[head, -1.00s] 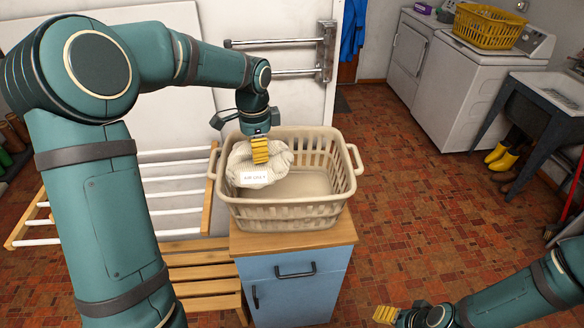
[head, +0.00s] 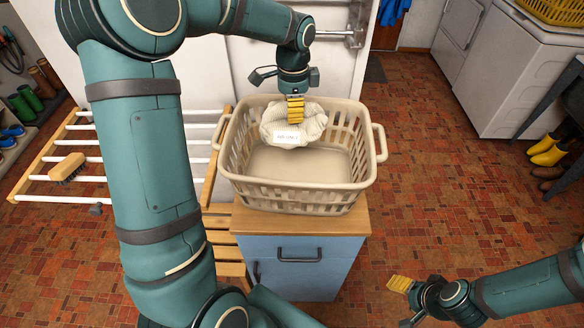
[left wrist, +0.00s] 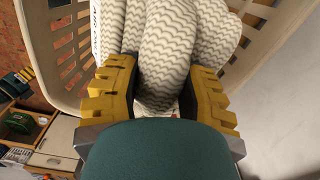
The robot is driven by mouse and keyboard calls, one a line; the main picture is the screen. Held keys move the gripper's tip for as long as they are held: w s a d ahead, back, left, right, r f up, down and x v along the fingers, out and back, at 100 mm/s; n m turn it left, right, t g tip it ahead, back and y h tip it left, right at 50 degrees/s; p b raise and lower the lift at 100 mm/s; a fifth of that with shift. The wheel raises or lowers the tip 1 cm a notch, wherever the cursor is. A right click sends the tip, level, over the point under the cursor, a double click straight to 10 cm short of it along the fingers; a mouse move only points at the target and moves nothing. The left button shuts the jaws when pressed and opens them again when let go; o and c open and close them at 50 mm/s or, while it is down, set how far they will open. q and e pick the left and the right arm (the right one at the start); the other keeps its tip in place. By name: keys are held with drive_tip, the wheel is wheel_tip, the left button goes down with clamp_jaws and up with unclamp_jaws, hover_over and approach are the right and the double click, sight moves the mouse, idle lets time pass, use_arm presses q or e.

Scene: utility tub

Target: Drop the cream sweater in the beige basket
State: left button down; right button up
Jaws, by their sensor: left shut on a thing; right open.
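The cream sweater (head: 303,122) is a bundled knit with a white label, at the back of the beige basket (head: 290,195). My left gripper (head: 295,118) is shut on the sweater from above. In the left wrist view the yellow fingers (left wrist: 160,90) press on both sides of a fold of the sweater (left wrist: 168,45), with the basket wall (left wrist: 262,45) around it. The sweater is inside the basket's rim, at its back wall; I cannot tell whether it touches the basket floor. My right gripper (head: 400,284) is open and empty, low at the right.
The basket stands on a blue cabinet (head: 298,262) with a wooden top. A drying rack (head: 115,200) with a brush (head: 67,168) is at left. Washing machines (head: 510,65) and yellow boots (head: 550,150) are at right. The tiled floor between is free.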

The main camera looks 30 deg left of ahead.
use_arm(q)
drive_tip(key=shift+f+b, duration=0.65)
drive_tip(key=shift+f, duration=0.45)
drive_tip(key=shift+c, duration=2.4)
unclamp_jaws()
wheel_tip(320, 180, up, 12)
drive_tip(key=shift+r, duration=0.1)
